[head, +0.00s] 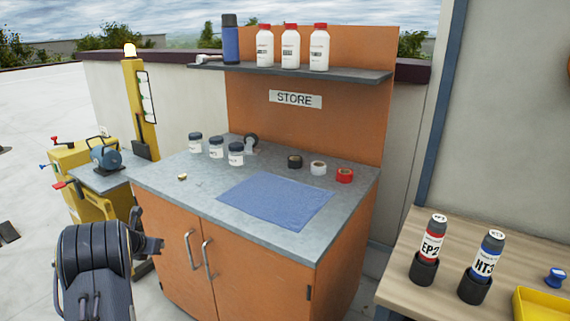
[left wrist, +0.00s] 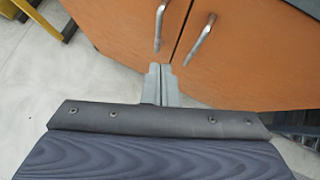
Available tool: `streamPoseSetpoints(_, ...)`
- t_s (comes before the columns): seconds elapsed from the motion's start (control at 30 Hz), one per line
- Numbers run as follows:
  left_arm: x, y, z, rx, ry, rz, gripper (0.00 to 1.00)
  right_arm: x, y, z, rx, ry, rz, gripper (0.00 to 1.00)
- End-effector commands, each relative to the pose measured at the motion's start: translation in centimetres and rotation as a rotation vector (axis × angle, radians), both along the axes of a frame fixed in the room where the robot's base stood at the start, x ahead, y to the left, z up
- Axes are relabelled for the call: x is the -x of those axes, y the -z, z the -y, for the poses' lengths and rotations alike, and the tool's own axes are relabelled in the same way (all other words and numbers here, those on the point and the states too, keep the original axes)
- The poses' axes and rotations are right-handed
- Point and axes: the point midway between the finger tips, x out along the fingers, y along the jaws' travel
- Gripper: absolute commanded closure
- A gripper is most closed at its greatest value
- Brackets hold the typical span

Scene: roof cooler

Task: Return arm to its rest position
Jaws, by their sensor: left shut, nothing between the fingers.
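My left gripper (head: 155,245) is at the lower left of the head view, in front of the orange store cabinet (head: 265,265) and below its worktop. In the left wrist view its two grey fingers (left wrist: 160,82) are together with nothing between them, pointing at the cabinet doors. The two bar handles (left wrist: 200,40) are beyond the fingertips. I cannot tell from these frames whether the fingers touch the doors. My right gripper is not in view.
The worktop (head: 160,187) carries jars (head: 236,154), tape rolls (head: 318,168) and a blue mat (head: 275,202). A shelf (head: 345,74) holds bottles. A yellow machine (head: 85,195) stands left. A wooden table (head: 400,290) with two labelled bottles stands right. Open floor lies at far left.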

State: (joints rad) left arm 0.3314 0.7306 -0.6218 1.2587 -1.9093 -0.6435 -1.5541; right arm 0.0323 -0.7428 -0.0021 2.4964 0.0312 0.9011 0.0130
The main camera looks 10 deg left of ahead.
Motion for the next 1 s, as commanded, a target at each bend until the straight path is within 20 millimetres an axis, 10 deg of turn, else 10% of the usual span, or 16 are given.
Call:
streamPoseSetpoints(0.13, -0.1, -3.1, -0.1, 0.074, -0.117, 0.080, 1.00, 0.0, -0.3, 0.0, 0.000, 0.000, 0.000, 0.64)
streamPoseSetpoints(0.27, 1.0, -10.7, 0.0, 0.341, -0.454, 0.287, 1.00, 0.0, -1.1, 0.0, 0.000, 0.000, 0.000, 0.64)
streamPoseSetpoints(0.5, 10.2, -20.1, 5.3, 1.207, -1.232, 0.522, 1.00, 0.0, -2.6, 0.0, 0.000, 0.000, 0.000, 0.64)
streamPoseSetpoints(0.7, 20.1, -19.9, 16.5, 1.825, -1.804, 0.314, 1.00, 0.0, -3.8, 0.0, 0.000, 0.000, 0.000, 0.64)
streamPoseSetpoints(0.93, 30.2, -17.4, 28.9, 2.072, -2.336, -0.119, 1.00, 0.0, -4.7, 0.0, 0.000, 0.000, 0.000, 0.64)
streamPoseSetpoints(0.97, 31.2, -17.1, 30.2, -2.038, 2.347, 0.167, 1.00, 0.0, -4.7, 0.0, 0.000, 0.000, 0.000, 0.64)
streamPoseSetpoints(1.0, 32.5, -16.7, 31.6, -1.969, 2.333, 0.218, 1.00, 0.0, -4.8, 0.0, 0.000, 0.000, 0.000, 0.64)
